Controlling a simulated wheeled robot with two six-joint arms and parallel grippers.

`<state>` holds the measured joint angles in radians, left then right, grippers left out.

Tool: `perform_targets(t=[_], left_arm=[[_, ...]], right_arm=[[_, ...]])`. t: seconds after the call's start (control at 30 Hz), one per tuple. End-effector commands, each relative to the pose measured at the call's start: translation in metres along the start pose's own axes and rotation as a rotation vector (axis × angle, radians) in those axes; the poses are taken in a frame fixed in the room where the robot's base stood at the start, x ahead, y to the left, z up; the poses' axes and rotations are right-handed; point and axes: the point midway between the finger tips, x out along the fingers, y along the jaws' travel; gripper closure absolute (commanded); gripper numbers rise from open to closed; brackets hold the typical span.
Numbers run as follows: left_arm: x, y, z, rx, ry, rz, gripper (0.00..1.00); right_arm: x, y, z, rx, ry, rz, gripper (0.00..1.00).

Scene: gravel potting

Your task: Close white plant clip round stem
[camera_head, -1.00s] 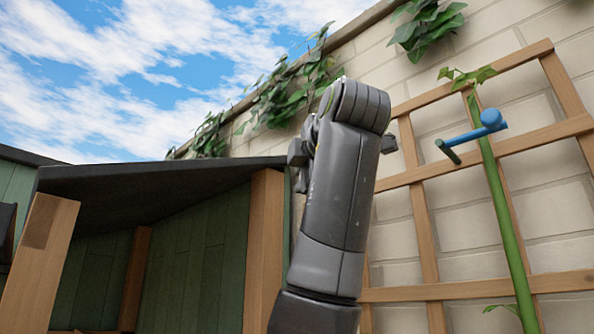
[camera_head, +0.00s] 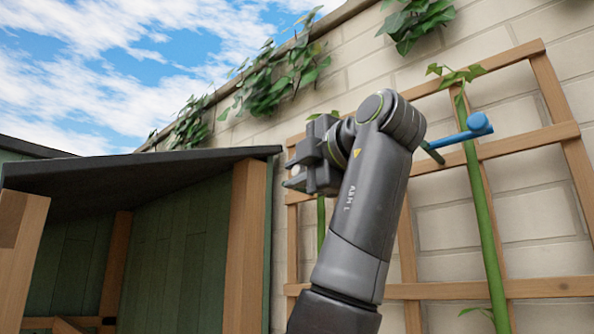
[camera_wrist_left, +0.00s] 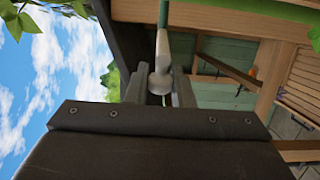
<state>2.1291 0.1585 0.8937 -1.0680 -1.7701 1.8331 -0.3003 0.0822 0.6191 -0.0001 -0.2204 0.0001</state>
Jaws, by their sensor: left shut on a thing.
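My left gripper (camera_head: 294,172) is in the upper middle of the head view, its jaws pointing left. It is shut on the white clip (camera_wrist_left: 160,84), seen as a rounded white piece between the fingers in the left wrist view. A grey-green bar runs on from it to the top edge there. A small white patch of it shows between the jaws in the head view. A green stem (camera_head: 320,226) shows below the gripper, and leaves (camera_head: 322,115) show above it. The gripper hides the part between. I cannot tell whether the clip touches the stem. My right gripper is not in view.
A wooden trellis (camera_head: 432,291) stands against the pale brick wall (camera_head: 520,215). A blue clip (camera_head: 465,134) sits at a second green stem (camera_head: 484,215) on the right. A green shed (camera_head: 165,265) with a dark roof (camera_head: 120,175) stands close on the left.

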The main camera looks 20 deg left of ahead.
Motion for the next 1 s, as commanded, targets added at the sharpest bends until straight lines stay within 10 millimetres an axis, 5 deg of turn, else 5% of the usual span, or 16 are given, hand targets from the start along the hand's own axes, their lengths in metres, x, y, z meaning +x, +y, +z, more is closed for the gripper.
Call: perform_targets(t=[0.03,0.07,0.2,0.73,1.0], left_arm=[[0.0,-0.003,0.001,0.004,0.0,-0.007,1.0],[0.0,-0.003,0.001,0.004,0.0,-0.006,0.75],[0.0,-0.002,0.001,0.003,0.0,-0.004,0.6],[0.0,-0.001,-0.001,-0.001,-0.008,-0.001,0.6],[0.004,-0.004,-0.01,-0.004,-0.131,-0.001,0.6]], right_arm=[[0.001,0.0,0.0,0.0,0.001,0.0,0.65],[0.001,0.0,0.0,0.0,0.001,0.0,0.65],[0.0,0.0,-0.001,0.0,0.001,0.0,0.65],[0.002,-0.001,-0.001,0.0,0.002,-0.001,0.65],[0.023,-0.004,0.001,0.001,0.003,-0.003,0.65]])
